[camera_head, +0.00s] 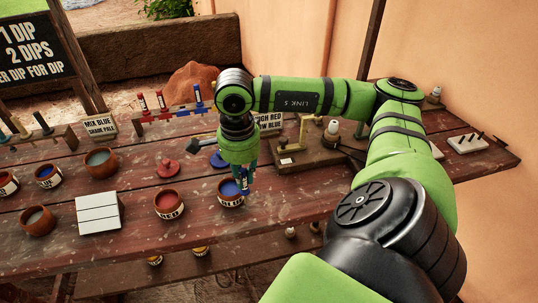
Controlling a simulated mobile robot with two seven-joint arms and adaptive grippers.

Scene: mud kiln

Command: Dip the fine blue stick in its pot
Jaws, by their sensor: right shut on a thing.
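My right gripper (243,174) points down over the front middle of the table and is shut on a slim blue stick (244,188), mostly hidden by the fingers. A terracotta pot with blue paint (227,201) and a white label stands directly below and slightly left of it. The stick's lower end overlaps the pot's right side in the picture; whether it is inside the paint or in front of the rim I cannot tell. My left gripper is not in view.
A red-paint pot (169,208) stands to the left, with a white block (98,212) beyond it. Red and blue lids (167,168) lie behind. A rack (175,113) holds upright red and blue sticks. A wooden stand (300,157) with a white bottle is at right.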

